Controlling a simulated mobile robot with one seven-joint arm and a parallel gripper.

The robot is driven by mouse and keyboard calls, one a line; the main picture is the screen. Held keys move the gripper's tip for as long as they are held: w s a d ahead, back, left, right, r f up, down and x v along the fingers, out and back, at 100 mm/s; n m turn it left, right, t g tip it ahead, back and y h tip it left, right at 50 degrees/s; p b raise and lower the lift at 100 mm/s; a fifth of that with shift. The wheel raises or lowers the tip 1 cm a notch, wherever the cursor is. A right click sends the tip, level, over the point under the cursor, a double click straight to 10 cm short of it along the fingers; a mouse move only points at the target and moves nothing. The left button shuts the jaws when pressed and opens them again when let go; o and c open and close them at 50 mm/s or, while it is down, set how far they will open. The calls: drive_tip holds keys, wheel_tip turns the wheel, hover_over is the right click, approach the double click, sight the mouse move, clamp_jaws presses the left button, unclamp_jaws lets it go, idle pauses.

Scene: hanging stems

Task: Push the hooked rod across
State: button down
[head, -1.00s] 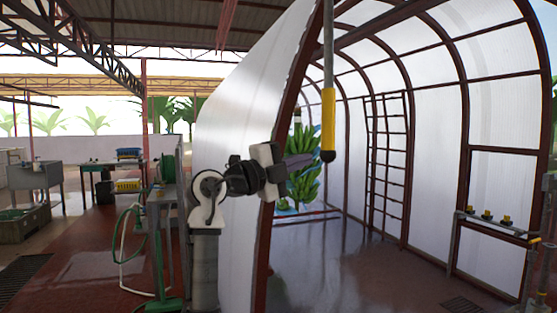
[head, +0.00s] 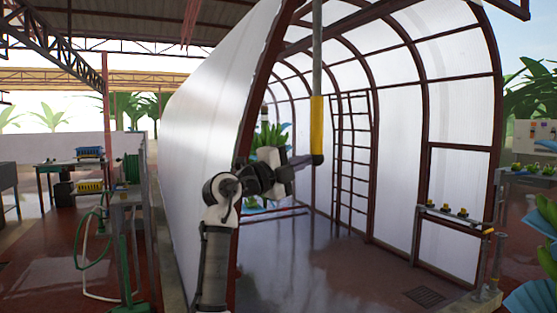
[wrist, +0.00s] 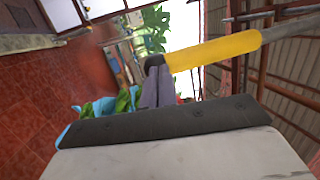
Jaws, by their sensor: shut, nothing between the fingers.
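The rod is a grey pole with a yellow sleeve (head: 317,122) and a black lower end (head: 317,159). It hangs nearly upright from above, and its top is out of view. In the wrist view the yellow sleeve (wrist: 215,50) runs from the centre to the upper right, its black end close to my fingertips. My gripper (head: 306,160) is shut and empty, at the left of the rod's black end. In the wrist view my gripper's fingers (wrist: 155,85) point at that end. It looks touching or nearly so; I cannot tell which.
A white-walled arched tunnel (head: 405,110) with dark red ribs stands behind the rod. Green bananas (head: 268,140) hang inside it. A ladder-like frame (head: 352,135) stands against its wall. A small rack (head: 455,215) is at right. The floor inside (head: 330,270) is mostly clear.

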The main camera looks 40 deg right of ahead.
drive_tip(key=s+d+p, duration=0.1)
drive_tip(key=d, duration=0.5)
drive_tip(key=shift+s, duration=0.4)
